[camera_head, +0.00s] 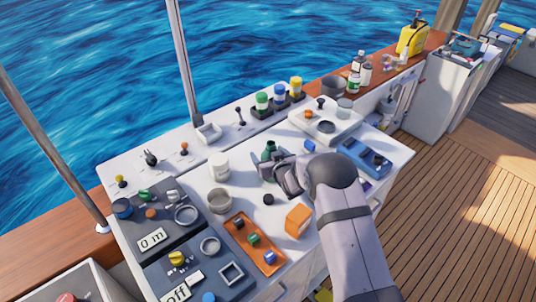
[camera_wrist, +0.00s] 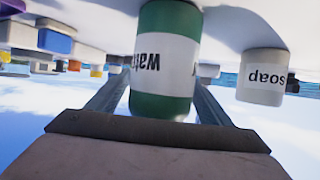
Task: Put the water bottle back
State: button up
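The water bottle (camera_wrist: 166,60) is green with a white label reading "wat…", the rest out of sight. The wrist picture is upside down, and the bottle's base runs off its upper edge. My gripper (camera_wrist: 163,85) has one finger on each side of the bottle, and both fingertips meet its sides, so it looks shut on it. In the head view the green bottle (camera_head: 270,149) shows just past my gripper (camera_head: 277,172), partly hidden by it, over the white console. I cannot tell whether its base touches the surface.
A white soap jar (camera_wrist: 264,76) stands near the bottle; a white jar (camera_head: 219,166) shows left of it. An orange tray (camera_head: 243,230), an orange cube (camera_head: 298,219) and a black disc (camera_head: 268,199) are nearby. A rack (camera_head: 284,107) of capped jars stands behind. Several bottles (camera_head: 355,81) are far right.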

aim_at(271, 141)
jog(key=shift+r, duration=0.1)
jog(key=shift+r+p, duration=0.15)
jog(key=shift+p, duration=0.15)
jog(key=shift+s+d+r+b, duration=0.1)
jog(key=shift+s+d+b, duration=0.15)
jog(key=shift+s, duration=0.2)
jog(key=shift+b+v, duration=0.35)
jog(key=shift+v, duration=0.6)
notch_tip(271, 141, up, 5)
jog(key=shift+a+r+b, duration=0.1)
jog(key=shift+r+b, duration=0.15)
jog(key=shift+b, duration=0.8)
jog(key=shift+r, duration=0.8)
